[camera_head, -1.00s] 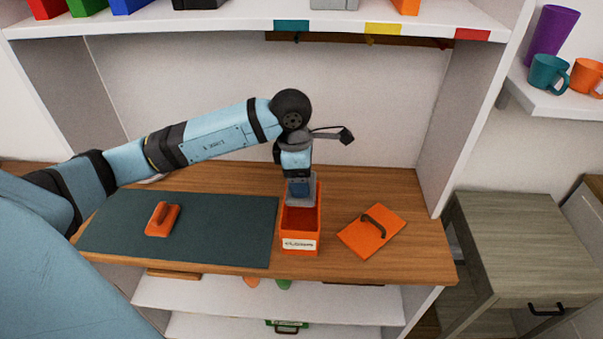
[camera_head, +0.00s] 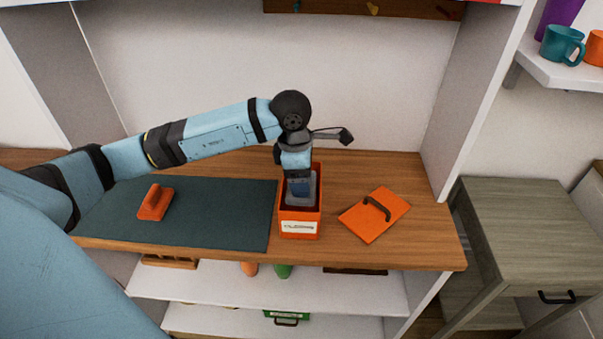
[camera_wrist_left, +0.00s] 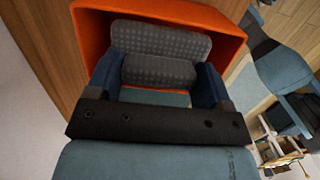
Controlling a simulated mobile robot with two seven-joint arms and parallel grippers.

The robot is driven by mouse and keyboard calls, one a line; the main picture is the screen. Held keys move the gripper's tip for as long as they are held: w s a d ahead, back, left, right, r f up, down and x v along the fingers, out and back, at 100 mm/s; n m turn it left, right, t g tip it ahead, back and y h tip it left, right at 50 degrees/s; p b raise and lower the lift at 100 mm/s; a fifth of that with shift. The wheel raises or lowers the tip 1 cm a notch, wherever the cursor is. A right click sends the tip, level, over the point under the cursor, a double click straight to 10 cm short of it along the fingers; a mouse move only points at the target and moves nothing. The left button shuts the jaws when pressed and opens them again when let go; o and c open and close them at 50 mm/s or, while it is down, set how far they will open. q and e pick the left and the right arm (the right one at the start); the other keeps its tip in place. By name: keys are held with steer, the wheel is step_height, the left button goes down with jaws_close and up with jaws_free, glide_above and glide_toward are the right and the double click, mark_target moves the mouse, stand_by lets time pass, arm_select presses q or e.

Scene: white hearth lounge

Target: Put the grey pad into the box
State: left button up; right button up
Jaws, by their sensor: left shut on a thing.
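The orange box (camera_head: 300,227), open at the top with a white label on its front, stands on the wooden worktop. My left gripper (camera_head: 300,192) points down into its opening. In the left wrist view the grey pad (camera_wrist_left: 160,38) has a dotted surface and a raised grip. My left gripper (camera_wrist_left: 160,80) is shut on this grip, one blue finger on each side. The pad is within the walls of the box (camera_wrist_left: 228,30). Whether it touches the box floor is hidden. My right gripper is in neither view.
An orange lid (camera_head: 365,222) with a dark handle lies right of the box. Left of the box is a dark green mat (camera_head: 220,215) with an orange handled pad (camera_head: 155,202) on it. Upright side panels and a back wall enclose the worktop. A grey side table (camera_head: 530,225) stands right.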

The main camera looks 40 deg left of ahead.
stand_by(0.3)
arm_select(q)
steer(key=o, duration=0.9)
steer(key=shift+o, duration=0.2)
step_height(320, 180, up, 14)
steer(key=a, duration=0.1)
steer(key=shift+s+a+p, duration=0.2)
steer(key=shift+s+p, duration=0.2)
steer(key=shift+p, duration=0.05)
steer(key=shift+f, duration=0.15)
